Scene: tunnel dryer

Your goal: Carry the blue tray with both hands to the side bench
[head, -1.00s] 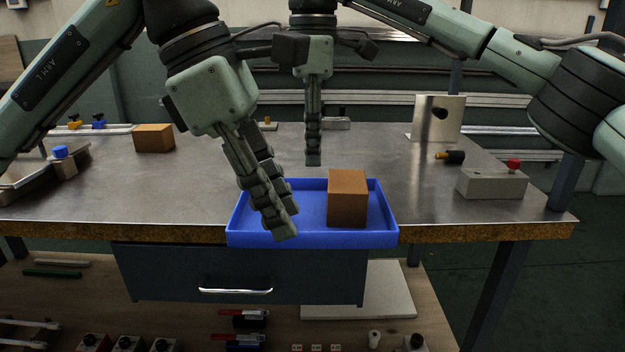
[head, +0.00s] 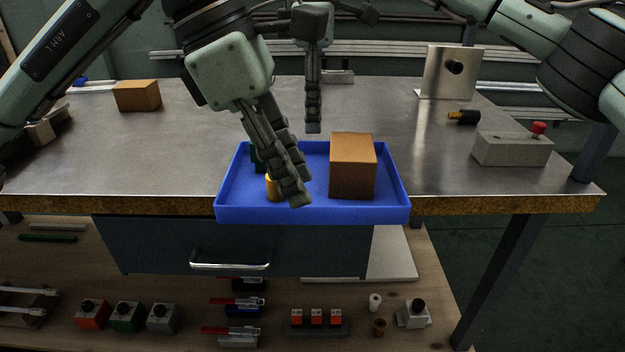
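The blue tray (head: 232,211) lies on the metal workbench at its front edge. A brown block (head: 352,168) stands in its right half. A yellow piece (head: 271,188) and a dark green piece (head: 256,160) are in its left half, partly hidden by my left gripper. My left gripper (head: 298,190) points down in front of the tray's middle in the picture, left of the block. Its fingers overlap, so their gap is unclear. My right gripper (head: 313,130) hangs behind the tray's back rim, seen edge-on. Neither visibly holds anything. I cannot tell which bench is the side bench.
On the workbench (head: 180,165) are another brown block (head: 137,96) at back left, a metal bracket (head: 448,72) and a grey box with a red button (head: 513,149) at right. Below are a drawer (head: 232,250) and a shelf with several small parts. The bench top beside the tray is clear.

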